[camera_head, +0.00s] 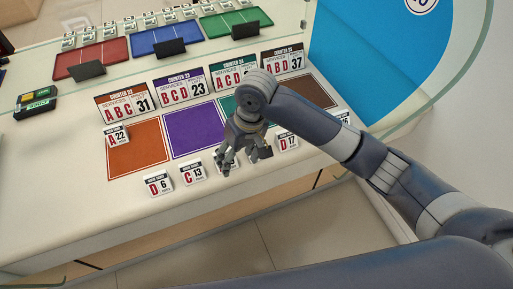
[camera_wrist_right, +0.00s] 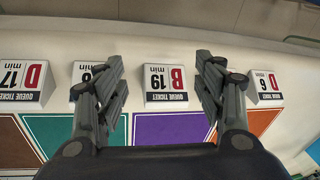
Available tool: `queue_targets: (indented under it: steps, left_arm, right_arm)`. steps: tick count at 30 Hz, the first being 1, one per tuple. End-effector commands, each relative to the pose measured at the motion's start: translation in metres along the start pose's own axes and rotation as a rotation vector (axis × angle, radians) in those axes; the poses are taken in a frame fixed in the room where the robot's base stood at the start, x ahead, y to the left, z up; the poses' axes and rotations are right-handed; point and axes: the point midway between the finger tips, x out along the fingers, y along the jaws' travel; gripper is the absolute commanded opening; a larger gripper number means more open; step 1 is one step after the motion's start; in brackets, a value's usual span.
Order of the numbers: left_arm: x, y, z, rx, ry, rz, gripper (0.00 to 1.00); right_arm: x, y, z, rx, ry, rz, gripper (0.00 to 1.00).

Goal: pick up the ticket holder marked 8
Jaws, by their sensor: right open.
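The ticket holder marked 8 (camera_wrist_right: 86,70) is a small white tent-shaped card in the wrist view. The left finger there covers much of it, and its letter is hard to read. In the head view, a white holder (camera_head: 232,161) shows partly behind my right gripper (camera_head: 244,160); its print is hidden. My right gripper, also in the wrist view (camera_wrist_right: 160,68), is open and empty above the row of holders. My left gripper is not in view.
Holder D 17 (camera_head: 287,141) and holder D 6 (camera_head: 158,184) stand in the same row near the counter's front edge. Orange (camera_head: 137,148), purple (camera_head: 196,130), teal and brown mats lie behind them. Counter signs (camera_head: 184,88) stand behind the mats, before a glass screen.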

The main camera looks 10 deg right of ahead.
Motion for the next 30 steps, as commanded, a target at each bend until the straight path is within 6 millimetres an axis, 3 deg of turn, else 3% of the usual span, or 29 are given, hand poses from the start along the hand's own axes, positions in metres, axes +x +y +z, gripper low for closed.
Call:
queue_targets:
  steps: [6,13,16,24,30]
  left_arm:
    - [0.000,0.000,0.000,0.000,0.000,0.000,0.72]
    - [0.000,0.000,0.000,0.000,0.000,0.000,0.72]
    - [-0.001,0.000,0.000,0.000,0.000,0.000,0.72]
    - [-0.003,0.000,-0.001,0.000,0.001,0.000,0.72]
    - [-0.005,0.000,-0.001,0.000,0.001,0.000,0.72]
  right_arm:
    - [-0.045,0.043,-0.029,0.114,-0.065,0.123,0.63]
    - [-0.071,0.066,-0.040,0.198,-0.091,0.178,0.63]
    - [-0.066,0.069,-0.040,0.207,-0.096,0.183,0.63]
    - [-0.027,0.075,-0.036,0.205,-0.094,0.182,0.63]
    - [-0.012,0.078,-0.035,0.205,-0.094,0.182,0.63]
